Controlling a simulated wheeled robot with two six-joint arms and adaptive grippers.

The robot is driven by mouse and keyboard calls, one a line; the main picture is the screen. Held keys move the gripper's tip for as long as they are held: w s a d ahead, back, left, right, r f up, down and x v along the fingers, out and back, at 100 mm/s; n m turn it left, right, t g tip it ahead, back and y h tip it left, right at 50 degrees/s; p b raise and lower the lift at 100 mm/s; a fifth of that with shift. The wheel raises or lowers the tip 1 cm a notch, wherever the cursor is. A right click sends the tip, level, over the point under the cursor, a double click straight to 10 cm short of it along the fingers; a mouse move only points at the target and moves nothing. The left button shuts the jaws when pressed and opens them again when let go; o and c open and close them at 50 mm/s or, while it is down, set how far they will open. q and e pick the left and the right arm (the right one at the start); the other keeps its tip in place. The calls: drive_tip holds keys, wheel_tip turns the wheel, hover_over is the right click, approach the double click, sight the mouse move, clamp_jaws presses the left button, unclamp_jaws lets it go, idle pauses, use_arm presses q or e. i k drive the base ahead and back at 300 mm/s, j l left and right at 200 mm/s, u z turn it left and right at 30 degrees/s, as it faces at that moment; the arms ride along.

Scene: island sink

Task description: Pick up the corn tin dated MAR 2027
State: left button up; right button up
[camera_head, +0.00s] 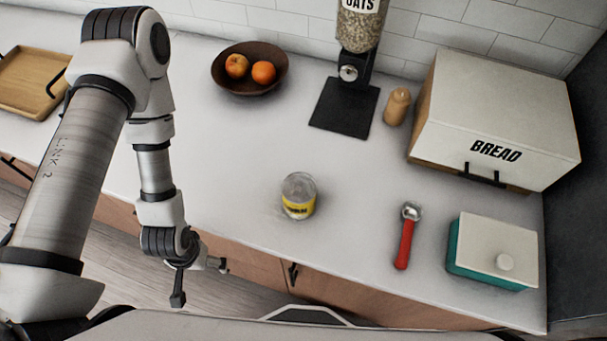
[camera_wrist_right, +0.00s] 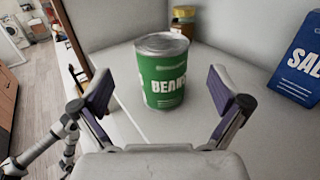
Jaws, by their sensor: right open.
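A small tin (camera_head: 298,196) with a silver top and a yellow label stands alone on the white counter in the head view. Its label text is too small to read, and no date shows. My left gripper (camera_head: 201,283) hangs below and left of it, in front of the counter edge, its fingers apart and empty. In the right wrist view my right gripper (camera_wrist_right: 168,98) is open. A green BEANS tin (camera_wrist_right: 163,82) stands upright just beyond and between its fingers, not gripped. My right gripper is outside the head view.
In the right wrist view, a blue box (camera_wrist_right: 296,60) stands at right and a yellow-labelled jar (camera_wrist_right: 184,20) behind.

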sight(298, 190)
drive_tip(key=k+j, duration=1.2)
drive_tip(key=k, duration=0.05)
